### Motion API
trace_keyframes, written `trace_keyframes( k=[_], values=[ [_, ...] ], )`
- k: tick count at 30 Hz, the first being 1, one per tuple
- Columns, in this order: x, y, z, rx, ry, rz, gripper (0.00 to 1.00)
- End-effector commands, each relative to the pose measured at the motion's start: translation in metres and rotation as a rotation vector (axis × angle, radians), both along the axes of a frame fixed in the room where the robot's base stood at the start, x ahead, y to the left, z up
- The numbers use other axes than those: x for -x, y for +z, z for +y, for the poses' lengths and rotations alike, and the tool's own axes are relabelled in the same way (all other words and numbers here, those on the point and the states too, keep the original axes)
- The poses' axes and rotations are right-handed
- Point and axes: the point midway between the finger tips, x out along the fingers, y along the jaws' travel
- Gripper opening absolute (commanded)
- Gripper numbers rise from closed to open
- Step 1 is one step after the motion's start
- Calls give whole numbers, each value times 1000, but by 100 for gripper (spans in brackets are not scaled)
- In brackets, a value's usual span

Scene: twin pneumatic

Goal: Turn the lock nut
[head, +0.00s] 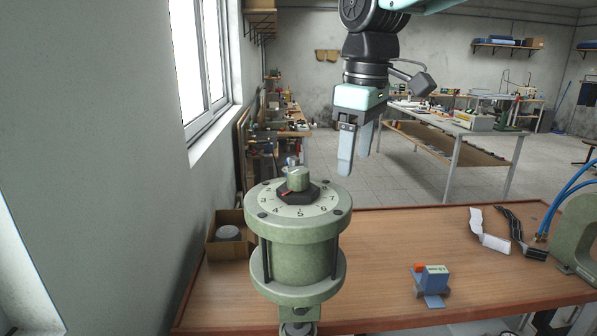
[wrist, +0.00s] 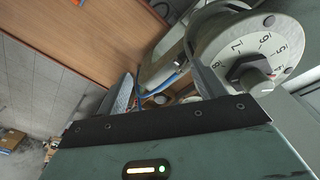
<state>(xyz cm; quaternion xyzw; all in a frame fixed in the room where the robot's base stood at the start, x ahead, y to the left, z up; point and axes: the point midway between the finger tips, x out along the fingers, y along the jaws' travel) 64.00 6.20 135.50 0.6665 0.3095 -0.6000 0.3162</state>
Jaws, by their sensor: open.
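The dark hexagonal lock nut (head: 310,194) lies flat on the numbered dial (head: 301,210) atop a pale green cylinder (head: 303,262). A short greenish stem (head: 298,180) rises through the nut, and a small orange mark shows at the nut's left. My gripper (head: 354,163) is open and empty, fingers pointing down, above and to the right of the nut and apart from it. In the wrist view, my gripper (wrist: 163,88) shows both fingers spread. The lock nut (wrist: 241,68) and dial (wrist: 279,42) are at the right, outside the fingers. The stem partly hides the nut there.
The cylinder stands at the wooden bench's (head: 370,250) left part. A cardboard box (head: 226,249) is left of it, near the wall. A small blue block (head: 433,281) and a green frame with blue hoses (head: 582,235) are to the right.

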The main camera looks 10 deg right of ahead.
Motion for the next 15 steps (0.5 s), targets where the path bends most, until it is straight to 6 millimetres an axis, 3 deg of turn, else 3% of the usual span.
trace_keyframes(
  k=[1,3,7,12,15],
  values=[
    [2,24,21,5,86,1,69],
    [10,56,45,17,206,16,69],
    [33,109,78,37,406,41,69],
    [59,151,97,54,569,65,69],
    [67,161,101,59,612,74,69]
  ],
)
